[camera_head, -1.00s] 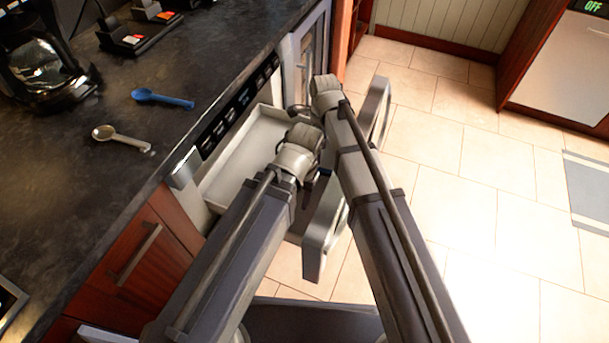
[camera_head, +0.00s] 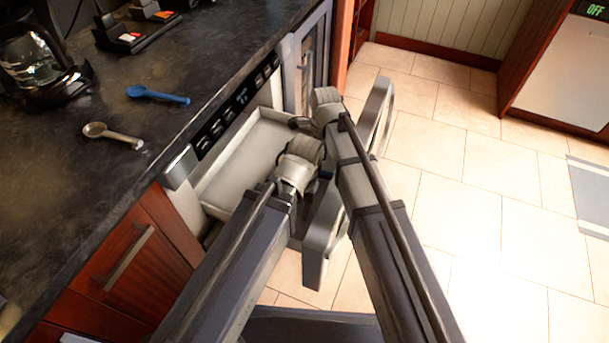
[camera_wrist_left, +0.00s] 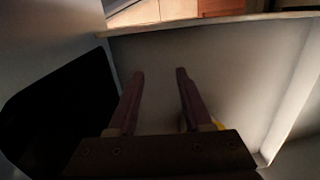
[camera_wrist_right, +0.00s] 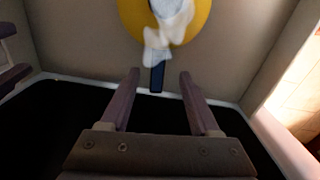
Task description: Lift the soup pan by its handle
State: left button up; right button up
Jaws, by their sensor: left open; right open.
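In the right wrist view a round yellow pan (camera_wrist_right: 202,22) with a dark blue handle (camera_wrist_right: 157,79) shows at the top, cut off by the frame. Whitish, pale blue-patterned shapes cover part of it. My right gripper (camera_wrist_right: 160,74) is open. The handle appears between its fingertips in that view, beyond them; contact cannot be told. My left gripper (camera_wrist_left: 160,74) is open and empty, facing a pale drawer wall. A sliver of yellow (camera_wrist_left: 218,124) shows beside its right finger. In the head view my forearms hide the pan and both fingertips.
The pale microwave drawer (camera_head: 211,190) is pulled out under the dark counter (camera_head: 75,165). Its front panel (camera_head: 318,240) stands close to my arms. A blue spoon (camera_head: 158,96), a grey spoon (camera_head: 112,134) and a coffee maker (camera_head: 35,65) are on the counter.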

pick_arm(q)
notch_tip(320, 180, down, 4)
jog(key=b, duration=0.3)
jog(key=shift+f, duration=0.1)
pick_arm(e)
notch_tip(320, 180, down, 4)
jog(key=shift+s+f, duration=0.1)
jog(key=shift+s, duration=0.05)
grip_shut()
